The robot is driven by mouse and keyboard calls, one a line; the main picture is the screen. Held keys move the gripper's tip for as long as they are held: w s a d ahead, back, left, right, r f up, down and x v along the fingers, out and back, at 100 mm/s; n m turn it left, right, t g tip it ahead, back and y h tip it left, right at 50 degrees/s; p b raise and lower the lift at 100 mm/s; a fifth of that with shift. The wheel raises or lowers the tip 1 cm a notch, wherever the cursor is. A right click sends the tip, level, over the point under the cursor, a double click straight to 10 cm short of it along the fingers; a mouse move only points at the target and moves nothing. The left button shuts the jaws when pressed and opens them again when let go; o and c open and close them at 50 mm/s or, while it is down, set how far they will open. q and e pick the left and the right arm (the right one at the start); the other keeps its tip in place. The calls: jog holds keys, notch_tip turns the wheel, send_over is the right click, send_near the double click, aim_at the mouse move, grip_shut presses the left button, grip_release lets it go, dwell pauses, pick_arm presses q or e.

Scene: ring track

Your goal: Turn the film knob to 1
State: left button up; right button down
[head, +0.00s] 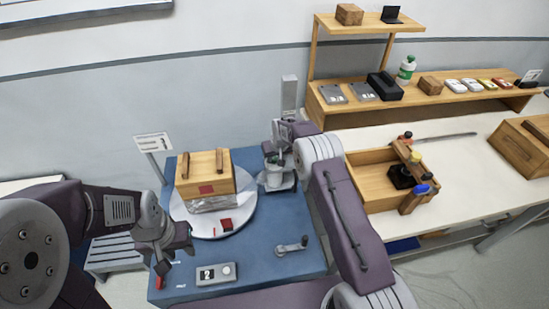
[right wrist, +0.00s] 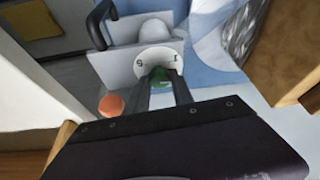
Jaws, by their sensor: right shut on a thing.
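In the right wrist view a pale round dial (right wrist: 155,57) carries marks that look like "S" and "1". Which mark the knob points to is hidden. In the head view my right gripper (head: 276,160) is at the grey unit beside the turntable, largely covered by my arm. My left gripper (head: 170,257) hangs empty over the blue table's left front; its finger gap is unclear.
A wooden box (head: 205,170) with film around its base stands on the white turntable (head: 200,229). A panel (head: 215,273) showing 2, a crank (head: 291,246) and a red button (head: 160,282) are near the front. A wooden tray (head: 370,157) stands to the right.

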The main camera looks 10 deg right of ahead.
jog(key=n+b, duration=0.1)
jog(key=n, duration=0.1)
jog(key=n+y+b, duration=0.1)
jog(key=n, duration=0.1)
jog(key=shift+d+f+g+y+b, duration=0.15)
jog(key=shift+g+y+b, duration=0.15)
jog(key=shift+d+n+g+y+b, duration=0.1)
jog(key=shift+n+g+y+b, duration=0.3)
jog(key=shift+n, duration=1.3)
jog(key=c, duration=1.1)
grip_release()
jog(key=shift+r, duration=0.2)
jog(key=v, duration=0.9)
jog(key=shift+b, duration=0.4)
